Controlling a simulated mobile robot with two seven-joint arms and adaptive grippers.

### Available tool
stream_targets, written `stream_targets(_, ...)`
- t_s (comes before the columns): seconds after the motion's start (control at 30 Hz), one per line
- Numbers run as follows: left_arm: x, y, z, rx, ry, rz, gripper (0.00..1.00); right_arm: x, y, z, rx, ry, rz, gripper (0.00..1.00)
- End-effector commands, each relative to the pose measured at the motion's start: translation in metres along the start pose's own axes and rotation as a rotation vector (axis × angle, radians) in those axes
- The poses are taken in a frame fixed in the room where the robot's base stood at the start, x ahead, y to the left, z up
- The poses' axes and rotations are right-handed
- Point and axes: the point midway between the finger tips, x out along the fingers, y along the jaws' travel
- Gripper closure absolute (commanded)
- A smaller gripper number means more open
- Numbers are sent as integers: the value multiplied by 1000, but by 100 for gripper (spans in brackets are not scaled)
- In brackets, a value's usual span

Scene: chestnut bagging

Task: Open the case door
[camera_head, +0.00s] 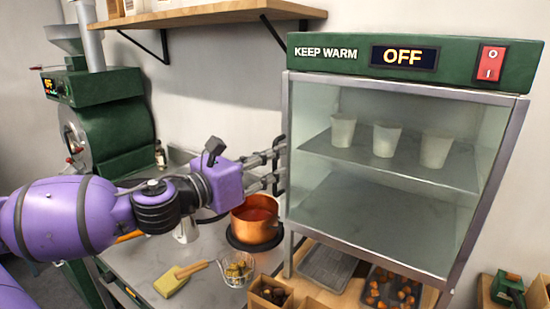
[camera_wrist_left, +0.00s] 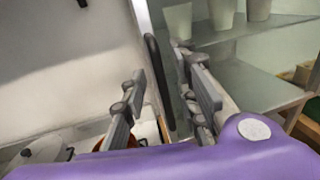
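The green-topped warming case (camera_head: 330,54) stands at the right, its sign reading KEEP WARM and its display OFF. Its glass front door (camera_head: 380,220) appears closed. A dark vertical handle (camera_wrist_left: 160,85) is at the door's left edge. My left gripper (camera_head: 277,170) reaches in from the left at this edge. In the left wrist view my left gripper (camera_wrist_left: 168,105) has its fingers spread, one on each side of the handle, with gaps visible. My right gripper is not in view.
Several pale cups (camera_head: 384,139) stand on the case's upper shelf. A copper pot (camera_head: 256,222) is just below my left gripper. A wire basket (camera_head: 237,270), a yellow-headed brush (camera_head: 172,282) and trays (camera_head: 327,266) lie lower down. A wall shelf (camera_head: 215,13) is above.

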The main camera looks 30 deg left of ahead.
Motion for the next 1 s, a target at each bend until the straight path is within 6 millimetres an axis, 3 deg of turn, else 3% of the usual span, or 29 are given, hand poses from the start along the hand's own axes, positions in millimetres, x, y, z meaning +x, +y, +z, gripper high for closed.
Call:
stream_targets(0.3, 21, 0, 0, -1, -1, 0, 72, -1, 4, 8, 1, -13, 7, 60)
stream_targets(0.67, 23, 0, 0, -1, 0, 0, 72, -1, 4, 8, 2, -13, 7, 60)
stream_targets(0.9, 23, 0, 0, -1, 0, 0, 100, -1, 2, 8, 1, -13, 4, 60)
stream_targets(1.0, 23, 0, 0, -1, 0, 0, 100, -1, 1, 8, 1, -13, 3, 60)
